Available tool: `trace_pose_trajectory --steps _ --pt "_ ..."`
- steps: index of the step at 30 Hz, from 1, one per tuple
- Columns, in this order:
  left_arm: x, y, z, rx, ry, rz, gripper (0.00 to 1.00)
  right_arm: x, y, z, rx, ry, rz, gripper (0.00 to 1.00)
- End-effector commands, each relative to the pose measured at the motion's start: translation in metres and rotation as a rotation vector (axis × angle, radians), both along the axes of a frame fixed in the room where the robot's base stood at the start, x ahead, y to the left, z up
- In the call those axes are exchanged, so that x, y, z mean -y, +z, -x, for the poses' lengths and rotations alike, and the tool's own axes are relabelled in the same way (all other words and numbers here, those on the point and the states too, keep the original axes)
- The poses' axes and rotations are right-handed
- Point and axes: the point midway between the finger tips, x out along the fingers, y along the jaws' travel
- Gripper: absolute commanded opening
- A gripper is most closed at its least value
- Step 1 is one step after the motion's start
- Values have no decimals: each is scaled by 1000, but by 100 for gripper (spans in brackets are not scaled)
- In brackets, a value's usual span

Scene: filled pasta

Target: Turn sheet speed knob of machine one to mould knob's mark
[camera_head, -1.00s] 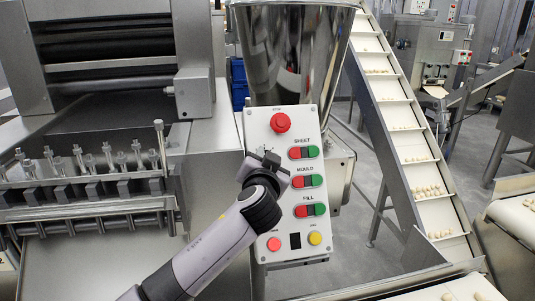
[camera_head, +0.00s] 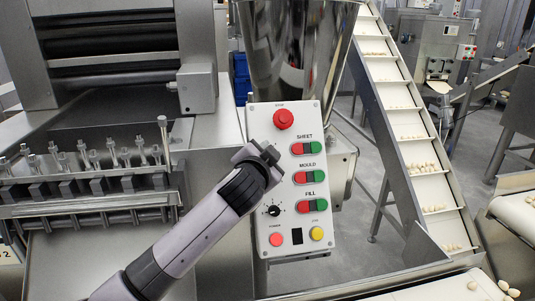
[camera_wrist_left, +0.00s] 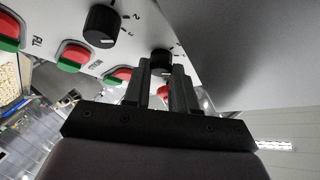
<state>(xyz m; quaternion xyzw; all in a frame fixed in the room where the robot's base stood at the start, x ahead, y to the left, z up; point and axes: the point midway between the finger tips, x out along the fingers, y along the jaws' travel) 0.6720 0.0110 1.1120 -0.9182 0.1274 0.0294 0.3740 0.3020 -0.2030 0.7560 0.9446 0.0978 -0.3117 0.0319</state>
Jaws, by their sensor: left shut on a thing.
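The control panel (camera_head: 322,225) of the machine is white and tilted, with red and green button pairs for sheet, mould and fill. My left gripper (camera_head: 257,152) is in front of its upper left part and hides the sheet and mould knobs in the head view. My right gripper is in neither view.
The fill knob (camera_head: 274,211) is in clear sight below my arm. A red stop button (camera_head: 283,119) sits at the panel's top. A steel hopper (camera_head: 290,60) stands behind, a conveyor (camera_head: 415,150) to the right, and upright bolts (camera_head: 163,140) at left.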

Motion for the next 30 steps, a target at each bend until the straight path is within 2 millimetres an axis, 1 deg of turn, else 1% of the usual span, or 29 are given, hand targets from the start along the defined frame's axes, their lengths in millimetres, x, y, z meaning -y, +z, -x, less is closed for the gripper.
trace_pose_trajectory --steps 4,5,6,7,17,23,30 --pt "-1 -1 0 -3 4 -2 0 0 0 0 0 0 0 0" --pt "-1 -1 0 -3 4 -2 36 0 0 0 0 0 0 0" --pt "-1 -1 0 -3 4 -2 49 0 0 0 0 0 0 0" --pt "-1 -1 0 -2 3 -2 51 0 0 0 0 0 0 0" --pt "-1 -1 3 -2 3 0 51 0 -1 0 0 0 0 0" --pt "-5 1 19 -1 2 0 51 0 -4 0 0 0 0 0" --pt "-11 5 47 -2 2 0 51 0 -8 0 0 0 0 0"
